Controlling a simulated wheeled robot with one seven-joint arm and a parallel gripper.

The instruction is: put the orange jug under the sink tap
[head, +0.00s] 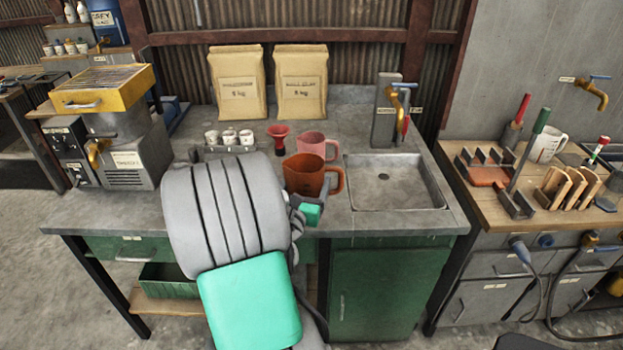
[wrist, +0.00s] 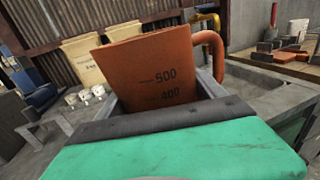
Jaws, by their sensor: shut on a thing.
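The orange jug (head: 306,176) is upright at the middle of the grey counter, left of the sink, with its handle to the right. In the wrist view the jug (wrist: 150,70) fills the middle, with 500 and 400 marks facing me. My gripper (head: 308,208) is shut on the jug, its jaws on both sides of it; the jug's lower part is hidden. I cannot tell whether the jug touches the counter. The sink (head: 396,183) is an empty grey basin at the counter's right. The brass sink tap (head: 398,103) is on a grey post behind the basin.
A pink jug (head: 318,146) and a red funnel (head: 279,138) stand just behind the orange jug. White cups (head: 229,138) are further left. Two paper bags (head: 302,85) stand at the back. A yellow-topped machine (head: 105,95) is at the far left. A wooden-topped bench (head: 540,190) is to the right.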

